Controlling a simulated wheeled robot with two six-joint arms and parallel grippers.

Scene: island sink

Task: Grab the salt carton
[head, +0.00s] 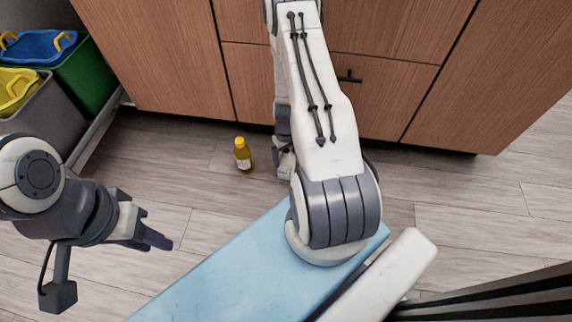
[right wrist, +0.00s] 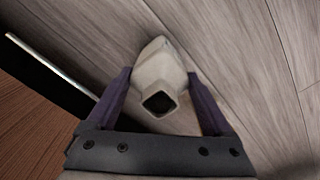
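The salt carton (right wrist: 160,75) shows in the right wrist view as a pale, off-white box with a dark square patch on the end facing the camera. It stands between the two purple fingers of my right gripper (right wrist: 160,82). The fingers are spread, with narrow gaps at either side of the carton, close to the fingertips. In the head view my right gripper (head: 283,158) is low by the cabinet, mostly hidden by my right arm, and I cannot make out the carton there. My left gripper (head: 154,228) is empty over the floor at the left, its fingers apart.
A yellow bottle (head: 243,155) stands on the floor just left of my right gripper. Wooden cabinets (head: 160,50) rise behind it. Grey and green bins (head: 88,80) with blue and yellow containers stand at the upper left. The wood floor between is clear.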

